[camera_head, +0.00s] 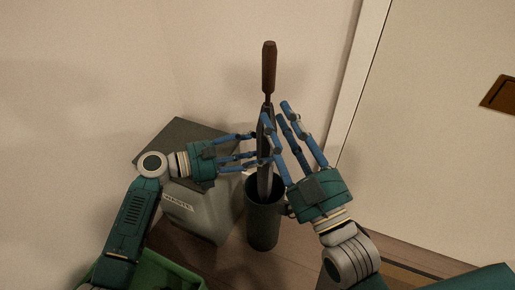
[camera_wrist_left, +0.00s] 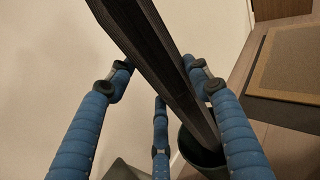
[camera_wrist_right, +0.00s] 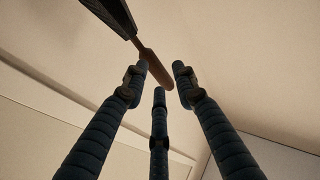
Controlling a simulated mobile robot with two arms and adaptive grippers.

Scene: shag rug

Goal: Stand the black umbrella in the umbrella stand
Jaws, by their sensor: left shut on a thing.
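The black umbrella (camera_head: 265,183) is near upright, with its brown handle (camera_head: 269,66) at the top. Its lower end is inside the mouth of the dark round umbrella stand (camera_head: 263,226), which also shows in the left wrist view (camera_wrist_left: 205,160). My left gripper (camera_head: 262,156) is shut on the umbrella's dark canopy above the stand; in the left wrist view the canopy (camera_wrist_left: 165,55) passes between the fingers. My right gripper (camera_head: 277,113) is open beside the upper canopy, below the handle. In the right wrist view the handle (camera_wrist_right: 154,66) lies beyond its spread fingertips. The umbrella's tip is hidden.
A grey bin marked WASTE (camera_head: 195,212) with a dark lid (camera_head: 180,136) stands left of the umbrella stand. A green box (camera_head: 152,272) is at the lower left. Walls close in behind, and a pale door (camera_head: 440,130) is at right. A bordered mat (camera_wrist_left: 285,65) lies on the floor.

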